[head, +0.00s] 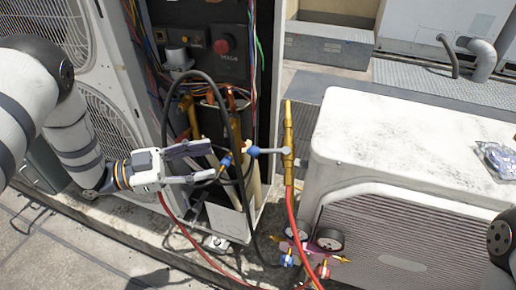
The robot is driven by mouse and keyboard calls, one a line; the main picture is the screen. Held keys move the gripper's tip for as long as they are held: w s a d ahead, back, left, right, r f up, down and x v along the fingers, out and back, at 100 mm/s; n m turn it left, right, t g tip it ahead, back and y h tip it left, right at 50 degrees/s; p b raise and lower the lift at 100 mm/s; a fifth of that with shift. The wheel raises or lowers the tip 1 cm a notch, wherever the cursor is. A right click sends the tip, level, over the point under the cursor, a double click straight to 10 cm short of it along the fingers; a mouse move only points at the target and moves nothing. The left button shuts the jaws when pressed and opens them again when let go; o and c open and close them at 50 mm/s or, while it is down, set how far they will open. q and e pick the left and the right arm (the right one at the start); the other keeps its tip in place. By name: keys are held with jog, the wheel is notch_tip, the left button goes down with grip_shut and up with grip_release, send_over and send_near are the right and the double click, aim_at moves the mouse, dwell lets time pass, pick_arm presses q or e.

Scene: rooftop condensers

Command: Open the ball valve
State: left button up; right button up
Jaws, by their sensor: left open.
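A brass ball valve (289,140) stands upright in the middle of the head view, with a red hose running down from its lower end. Its grey handle (270,151) has a blue tip and sticks out to the left, crosswise to the brass body. My left gripper (213,160) reaches in from the left. It is open, with its two grey fingers apart and pointing right toward the handle, a short gap from the blue tip. Another blue-ended fitting (227,160) shows just beyond the fingertips. Only a joint of my right arm shows at the right edge; its gripper is out of view.
An open condenser cabinet with wires and a red button (222,46) stands behind. A white condenser unit (400,130) is at right, with a clear plastic bag (497,158) on top. Gauges (328,239) and hoses lie low at centre. A black hose (205,77) loops behind the gripper.

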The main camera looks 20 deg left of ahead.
aim_at(254, 149)
pick_arm(q)
jog(key=x, duration=1.1)
jog(key=shift+w+d, duration=0.15)
jog(key=shift+d, duration=0.1)
grip_shut()
